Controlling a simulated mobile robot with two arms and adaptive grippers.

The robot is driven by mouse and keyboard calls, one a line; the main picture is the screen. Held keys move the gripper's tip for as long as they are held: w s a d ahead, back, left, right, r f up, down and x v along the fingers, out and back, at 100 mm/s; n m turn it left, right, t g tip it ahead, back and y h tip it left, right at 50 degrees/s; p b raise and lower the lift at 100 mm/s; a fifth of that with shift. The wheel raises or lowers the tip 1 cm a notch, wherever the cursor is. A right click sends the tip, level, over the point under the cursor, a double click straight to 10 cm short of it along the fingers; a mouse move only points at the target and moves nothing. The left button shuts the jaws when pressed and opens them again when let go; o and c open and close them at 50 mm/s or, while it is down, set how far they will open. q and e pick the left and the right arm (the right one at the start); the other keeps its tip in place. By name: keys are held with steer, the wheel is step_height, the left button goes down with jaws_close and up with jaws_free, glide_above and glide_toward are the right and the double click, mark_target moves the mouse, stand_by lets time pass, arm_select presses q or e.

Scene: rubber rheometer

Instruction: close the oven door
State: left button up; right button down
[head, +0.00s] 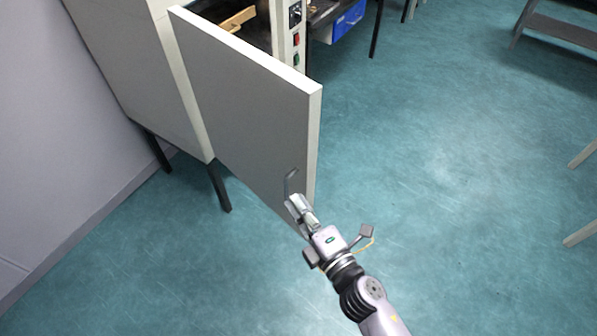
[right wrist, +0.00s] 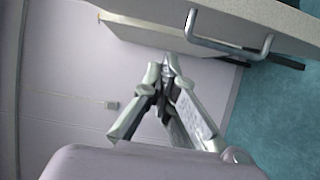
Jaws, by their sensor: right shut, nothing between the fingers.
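The oven door (head: 240,110) stands wide open, swung out from the light grey oven (head: 135,70). Its metal bar handle (head: 289,184) is on the face near the free edge, low in the head view. The handle also shows at the upper right of the right wrist view (right wrist: 230,50). My right gripper (head: 295,203) is shut and empty, in front of the door face beside the lower end of the handle. In the right wrist view its closed fingertips (right wrist: 166,62) lie left of the handle; whether they touch the door cannot be told. My left gripper is not in view.
A control panel (head: 290,40) with a dial and red and green switches stands beside the oven opening. A plain wall (head: 45,130) is at the left.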

mark_target(297, 175)
steer(key=shift+w+p, duration=1.15)
steer(key=shift+w, duration=2.85)
steer(key=shift+d, duration=0.1)
